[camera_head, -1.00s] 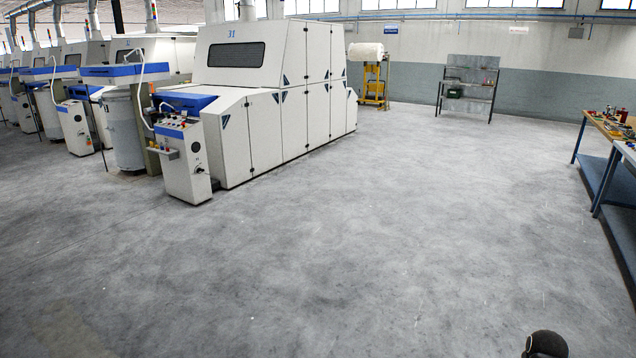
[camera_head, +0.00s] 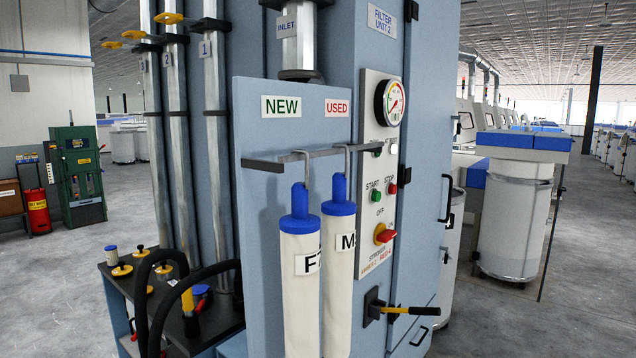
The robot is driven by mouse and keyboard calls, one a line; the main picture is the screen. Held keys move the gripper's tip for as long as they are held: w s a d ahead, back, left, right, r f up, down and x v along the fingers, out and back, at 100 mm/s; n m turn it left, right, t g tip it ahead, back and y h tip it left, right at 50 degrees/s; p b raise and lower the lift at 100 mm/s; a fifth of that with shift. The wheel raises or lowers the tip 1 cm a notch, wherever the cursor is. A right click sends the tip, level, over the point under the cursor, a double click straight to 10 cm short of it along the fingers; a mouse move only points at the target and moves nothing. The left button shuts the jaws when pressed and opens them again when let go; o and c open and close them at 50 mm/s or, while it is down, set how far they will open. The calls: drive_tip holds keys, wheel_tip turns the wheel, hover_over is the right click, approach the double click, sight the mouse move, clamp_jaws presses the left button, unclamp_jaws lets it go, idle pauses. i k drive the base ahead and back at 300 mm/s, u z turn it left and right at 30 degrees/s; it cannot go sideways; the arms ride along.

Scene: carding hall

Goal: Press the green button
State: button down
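A green button (camera_head: 376,196) under the label START is on the grey control panel (camera_head: 370,235) of the blue filter cabinet (camera_head: 338,60). A red button (camera_head: 392,188) under STOP sits just right of it. Higher on the panel are a small green round part (camera_head: 377,150) and a white one (camera_head: 394,149); I cannot tell whether they are lamps or buttons. A red and yellow rotary switch (camera_head: 384,235) is below. My gripper is not in view.
Two white filter sleeves with blue tops (camera_head: 300,215) hang from a rail left of the panel. A pressure gauge (camera_head: 392,102) is above. Left are pipes and a low bench (camera_head: 215,322). Open floor (camera_head: 510,315) lies at right.

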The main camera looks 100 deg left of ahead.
sight(376, 195)
drive_tip(key=u, duration=0.3)
drive_tip(key=k, duration=0.15)
drive_tip(key=u, duration=2.65)
drive_tip(key=i, duration=1)
drive_tip(key=u, duration=0.25)
drive_tip(key=k, duration=0.75)
drive_tip(key=z, duration=0.2)
drive_tip(key=i, duration=0.75)
drive_tip(key=u, duration=0.05)
